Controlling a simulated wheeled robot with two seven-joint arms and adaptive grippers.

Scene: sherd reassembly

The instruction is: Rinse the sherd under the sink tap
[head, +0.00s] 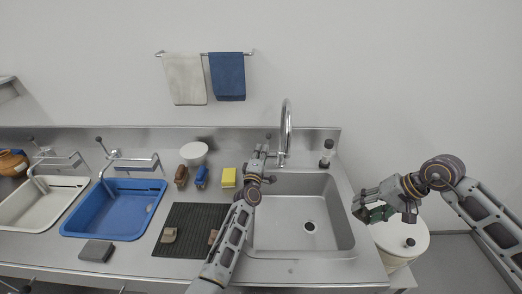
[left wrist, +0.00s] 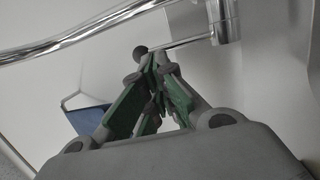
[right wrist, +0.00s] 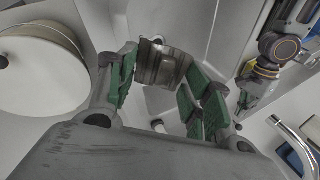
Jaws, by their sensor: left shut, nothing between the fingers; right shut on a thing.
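The sink (head: 275,225) is a steel basin with a tall curved chrome tap (head: 287,118) at its back edge. My left gripper (head: 259,158) is shut and empty beside the tap's base. In the left wrist view its fingertips (left wrist: 155,58) are close to a dark-knobbed lever (left wrist: 141,51); I cannot tell whether they touch. My right gripper (head: 366,208) is at the sink's right edge, shut on a sherd. In the right wrist view the sherd (right wrist: 160,64) is grey-brown and curved, held between green finger pads. In the head view it is largely hidden. No water shows.
A white lidded bin (head: 412,254) stands below my right gripper. Left of the sink are a dark ribbed mat (head: 190,222) with brown pieces, brushes (head: 201,176), a yellow sponge (head: 229,177), a white bowl (head: 194,152) and a blue basin (head: 115,212). A bottle (head: 327,155) stands behind right.

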